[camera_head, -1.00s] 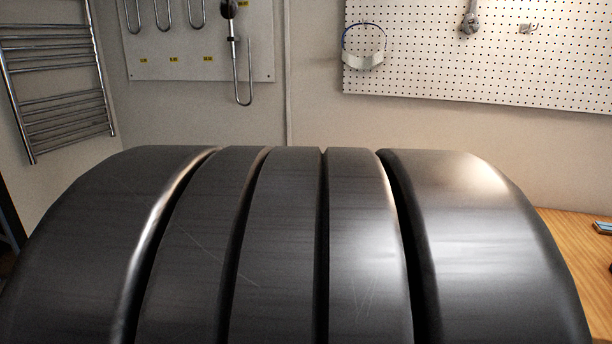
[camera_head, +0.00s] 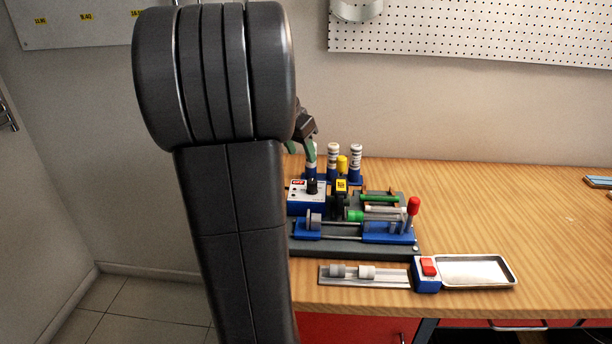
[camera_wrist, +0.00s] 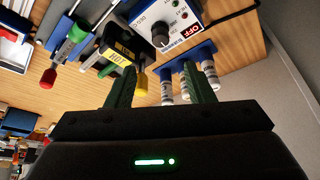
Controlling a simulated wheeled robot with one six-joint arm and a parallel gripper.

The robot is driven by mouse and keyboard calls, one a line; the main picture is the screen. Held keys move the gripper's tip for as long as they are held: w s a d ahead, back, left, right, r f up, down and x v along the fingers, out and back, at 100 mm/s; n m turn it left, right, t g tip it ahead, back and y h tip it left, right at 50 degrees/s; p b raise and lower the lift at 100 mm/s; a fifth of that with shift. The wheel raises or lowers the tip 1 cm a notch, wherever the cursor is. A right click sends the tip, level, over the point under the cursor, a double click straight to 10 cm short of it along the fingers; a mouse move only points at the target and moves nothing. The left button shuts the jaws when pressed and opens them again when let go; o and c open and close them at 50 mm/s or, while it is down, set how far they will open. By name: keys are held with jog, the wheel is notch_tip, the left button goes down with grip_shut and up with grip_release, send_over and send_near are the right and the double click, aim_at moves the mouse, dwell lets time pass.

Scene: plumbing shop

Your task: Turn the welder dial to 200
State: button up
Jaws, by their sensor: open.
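The welder's control box (camera_head: 296,206) is blue with a white top and stands at the left of the bench rig. Its black dial (camera_head: 311,186) stands up from the top; the dial also shows in the wrist view (camera_wrist: 160,39), near a red OFF label. I cannot read the dial's setting. My gripper (camera_head: 301,151), with green fingers, is above and behind the box in the head view, partly hidden by my arm. In the wrist view my gripper (camera_wrist: 160,70) is open and empty, its fingers apart from the dial.
A black heater with a yellow HOT label (camera_wrist: 118,60) stands beside the box. White-capped bottles (camera_head: 355,161) stand behind it. A blue clamp (camera_head: 388,232) with a red-knobbed lever is in front. A red-button switch (camera_head: 429,267) and metal tray (camera_head: 511,275) lie nearer. The bench's right is mostly clear.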

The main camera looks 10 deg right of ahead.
aim_at(312, 181)
jog(key=x, duration=1.1)
jog(key=shift+w+f, duration=0.15)
jog(key=shift+f, duration=0.2)
jog(key=shift+c, duration=0.5)
jog(key=c, duration=0.9)
